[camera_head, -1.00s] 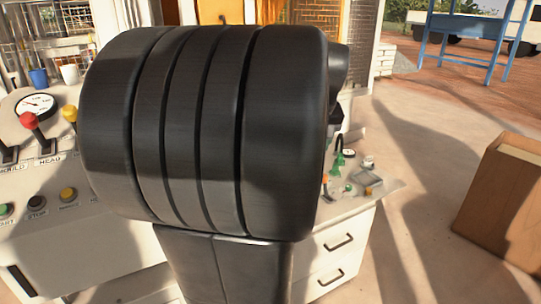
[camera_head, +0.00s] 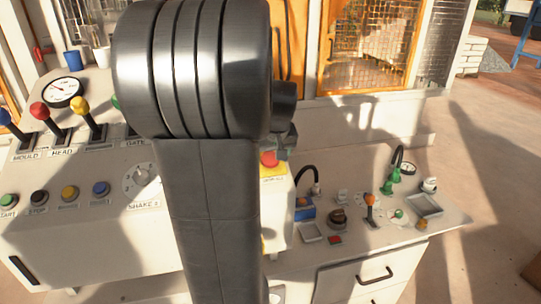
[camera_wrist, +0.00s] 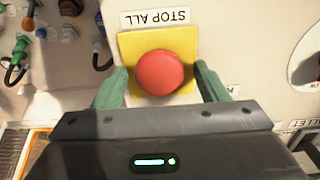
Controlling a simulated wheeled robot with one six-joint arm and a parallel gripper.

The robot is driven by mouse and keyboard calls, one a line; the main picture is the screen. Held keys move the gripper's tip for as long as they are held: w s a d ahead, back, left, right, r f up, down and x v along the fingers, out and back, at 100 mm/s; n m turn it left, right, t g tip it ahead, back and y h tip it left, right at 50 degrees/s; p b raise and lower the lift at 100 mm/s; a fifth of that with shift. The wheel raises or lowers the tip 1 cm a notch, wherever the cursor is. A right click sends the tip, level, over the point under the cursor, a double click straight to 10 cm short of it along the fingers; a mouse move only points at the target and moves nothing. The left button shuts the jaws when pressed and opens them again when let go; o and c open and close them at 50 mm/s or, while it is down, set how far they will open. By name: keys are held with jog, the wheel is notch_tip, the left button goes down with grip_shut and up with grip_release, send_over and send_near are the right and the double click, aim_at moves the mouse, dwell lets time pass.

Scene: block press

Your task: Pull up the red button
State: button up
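The red button (camera_wrist: 160,73) is a round mushroom head on a square yellow plate (camera_wrist: 130,45), below a label reading STOP ALL, which appears upside down in the wrist view. In the head view the red button (camera_head: 269,159) shows just right of my arm. My gripper (camera_wrist: 161,74) is open, with one green finger on each side of the button in the wrist picture. Gaps show between both fingers and the button. I cannot tell how far the fingertips are from the panel. In the head view my arm hides most of the gripper.
Levers with a red knob (camera_head: 38,110) and a yellow knob (camera_head: 79,104) stand on the control panel left of my arm. A dial labelled SHAKE (camera_head: 140,180) and several small buttons sit below. A side counter (camera_head: 440,222) on the right holds fittings and a tray (camera_head: 425,205).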

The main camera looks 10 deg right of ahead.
jog(key=c, duration=1.4)
jog(key=shift+o, duration=0.2)
jog(key=shift+p+v, duration=0.3)
jog(key=shift+v, duration=0.55)
jog(key=o, duration=1.4)
jog(key=shift+c, duration=0.2)
jog(key=b+v, duration=0.1)
jog(key=v, duration=1.3)
jog(key=shift+b, duration=0.3)
jog(key=shift+f, duration=0.15)
jog(key=p+x, duration=0.1)
jog(key=x, duration=1.4)
jog(key=shift+w+f, duration=0.1)
jog(key=shift+f, duration=0.1)
jog(key=shift+s+r, duration=0.2)
jog(key=shift+r, duration=0.35)
